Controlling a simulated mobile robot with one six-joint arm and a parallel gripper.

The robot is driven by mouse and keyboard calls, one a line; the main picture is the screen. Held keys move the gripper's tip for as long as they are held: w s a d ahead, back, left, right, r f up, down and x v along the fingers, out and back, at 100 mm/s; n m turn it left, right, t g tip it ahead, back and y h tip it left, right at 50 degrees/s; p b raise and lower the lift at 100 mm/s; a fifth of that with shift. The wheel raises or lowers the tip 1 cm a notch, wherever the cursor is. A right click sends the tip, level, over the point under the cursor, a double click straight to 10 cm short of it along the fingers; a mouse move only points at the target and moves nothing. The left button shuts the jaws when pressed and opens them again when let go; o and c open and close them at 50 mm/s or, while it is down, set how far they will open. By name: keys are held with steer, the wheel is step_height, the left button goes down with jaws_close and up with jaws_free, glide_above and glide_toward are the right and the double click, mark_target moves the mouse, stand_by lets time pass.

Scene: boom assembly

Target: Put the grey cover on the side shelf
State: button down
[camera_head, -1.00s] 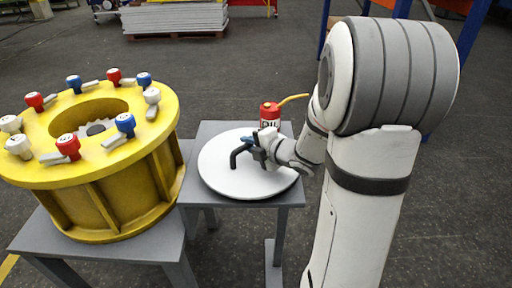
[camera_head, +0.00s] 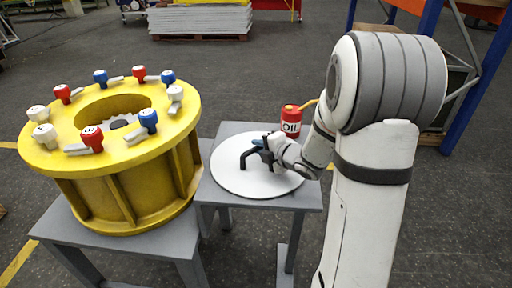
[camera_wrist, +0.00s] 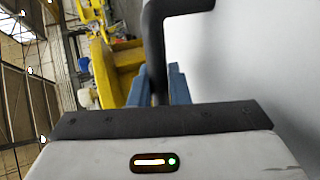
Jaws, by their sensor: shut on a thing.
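The grey cover (camera_head: 240,182) is a pale round disc with a black bent handle (camera_head: 247,156). It lies flat over the top of the grey side shelf (camera_head: 228,131); whether it touches the top or hangs just above it I cannot tell. My gripper (camera_head: 266,147) is shut on the handle. In the wrist view the black handle (camera_wrist: 153,45) runs between the blue fingertips (camera_wrist: 160,85), and the cover's pale face (camera_wrist: 235,60) fills the right side.
A red oil can (camera_head: 291,121) with a yellow spout stands at the shelf's back right, close to the cover. The yellow housing (camera_head: 120,185), topped with red, blue and white knobbed pieces, stands on a grey table (camera_head: 75,232) to the left. Blue-and-orange racking (camera_head: 470,75) stands behind right.

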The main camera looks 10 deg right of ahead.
steer(key=c, duration=1.4)
jaws_free()
steer(key=shift+o, duration=0.2)
steer(key=shift+s+r, duration=0.1)
steer(key=shift+r, duration=0.05)
